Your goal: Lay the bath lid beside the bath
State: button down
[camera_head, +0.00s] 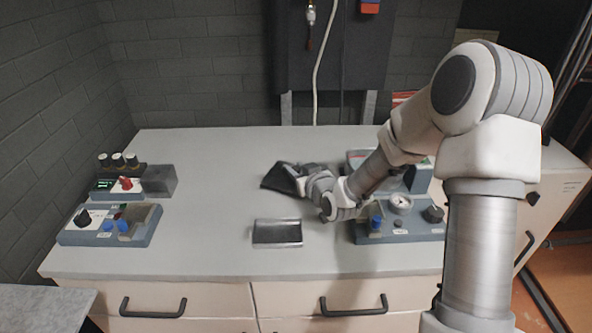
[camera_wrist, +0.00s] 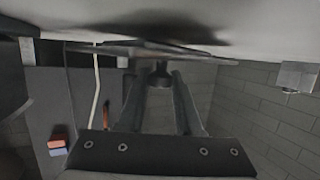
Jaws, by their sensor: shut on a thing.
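The bath (camera_head: 277,233) is a small grey metallic rectangular box near the middle front of the bench. The bath lid (camera_head: 279,178) is a dark flat plate behind it, towards the bench's middle, apart from the bath and somewhat tilted in the picture. My gripper (camera_head: 300,181) is at the lid's right side. In the wrist view, my gripper (camera_wrist: 160,88) is shut on a dark knob of the lid (camera_wrist: 150,47), which shows nearly edge-on. The lid is close to the pale bench top; I cannot tell whether it touches.
The grey bench (camera_head: 210,215) has free room left of the lid and the bath. Control units with knobs stand at the left (camera_head: 110,222) and right (camera_head: 400,222). A dark panel (camera_head: 335,50) with a hanging white cable is behind the bench.

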jog(key=shift+s+f, duration=0.1)
jog(key=shift+f, duration=0.3)
jog(key=shift+s+f+b, duration=0.1)
jog(key=shift+f+b, duration=0.05)
jog(key=shift+b, duration=0.2)
jog(key=c, duration=0.6)
grip_release()
jog(key=shift+s+d+f, duration=0.1)
jog(key=shift+f, duration=0.1)
jog(key=shift+r, duration=0.1)
jog(key=shift+r+p, duration=0.55)
jog(key=shift+p, duration=0.35)
jog(key=v, duration=0.7)
jog(key=p+v, duration=0.1)
jog(key=v, duration=0.3)
jog(key=shift+s+r, duration=0.15)
jog(key=shift+r, duration=0.25)
jog(key=shift+r, duration=0.1)
